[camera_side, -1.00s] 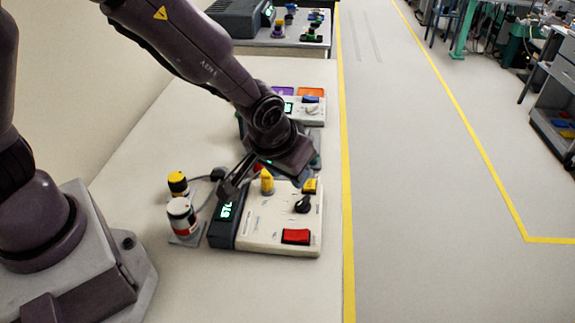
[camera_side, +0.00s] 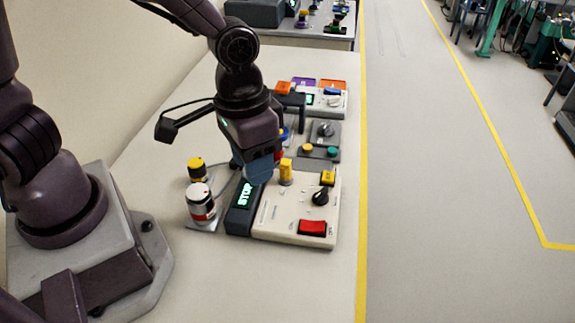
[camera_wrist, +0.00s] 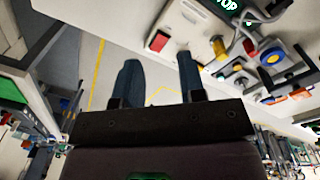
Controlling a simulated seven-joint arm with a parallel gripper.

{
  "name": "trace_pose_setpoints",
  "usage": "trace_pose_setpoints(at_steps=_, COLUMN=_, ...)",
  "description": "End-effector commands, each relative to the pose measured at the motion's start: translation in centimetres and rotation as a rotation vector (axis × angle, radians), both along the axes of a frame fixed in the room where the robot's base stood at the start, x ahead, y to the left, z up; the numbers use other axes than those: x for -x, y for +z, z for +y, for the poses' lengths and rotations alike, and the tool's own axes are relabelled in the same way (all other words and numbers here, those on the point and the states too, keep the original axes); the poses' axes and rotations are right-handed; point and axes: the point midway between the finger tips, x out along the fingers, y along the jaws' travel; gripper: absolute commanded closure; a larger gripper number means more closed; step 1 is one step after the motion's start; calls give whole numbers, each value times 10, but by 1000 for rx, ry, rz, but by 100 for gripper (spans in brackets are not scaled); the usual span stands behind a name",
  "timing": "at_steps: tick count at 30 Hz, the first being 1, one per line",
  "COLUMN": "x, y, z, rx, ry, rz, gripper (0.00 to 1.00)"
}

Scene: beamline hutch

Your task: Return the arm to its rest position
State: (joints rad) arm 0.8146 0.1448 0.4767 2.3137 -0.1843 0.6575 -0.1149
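My gripper (camera_side: 257,168) hangs below my bent wrist in the side view, pointing down. It is in front of the back left part of the cream control panel (camera_side: 285,216) and seems to be above it. In the wrist view my gripper (camera_wrist: 158,75) has two dark blue fingers set apart, with nothing between them. The panel carries a green "STOP" display (camera_side: 244,195), a red rocker switch (camera_side: 312,228), a black knob (camera_side: 320,197) and a yellow post (camera_side: 286,170).
A red-and-white cylinder (camera_side: 201,203) and a yellow-capped one (camera_side: 197,168) stand left of the panel. A grey box with a knob (camera_side: 323,130) and another panel (camera_side: 325,104) lie behind. The table (camera_side: 270,285) is clear in front.

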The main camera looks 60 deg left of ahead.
Motion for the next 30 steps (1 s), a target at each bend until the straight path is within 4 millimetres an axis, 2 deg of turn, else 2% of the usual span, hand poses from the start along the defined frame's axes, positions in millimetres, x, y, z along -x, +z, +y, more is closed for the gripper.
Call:
trace_pose_setpoints(at_steps=1, x=7, y=17, z=7, rx=36, ry=-17, rz=-9, gripper=63)
trace_pose_setpoints(at_steps=6, x=32, y=67, z=35, rx=83, ry=-83, rz=-84, gripper=63)
trace_pose_setpoints(at_steps=9, x=46, y=92, z=54, rx=69, ry=-89, rz=-167, gripper=63)
trace_pose_setpoints(at_steps=15, x=66, y=131, z=88, rx=-3, ry=-13, rz=-357, gripper=63)
trace_pose_setpoints(at_steps=20, x=71, y=149, z=104, rx=-35, ry=70, rz=-453, gripper=63)
trace_pose_setpoints(at_steps=30, x=71, y=150, z=109, rx=-37, ry=98, rz=-458, gripper=63)
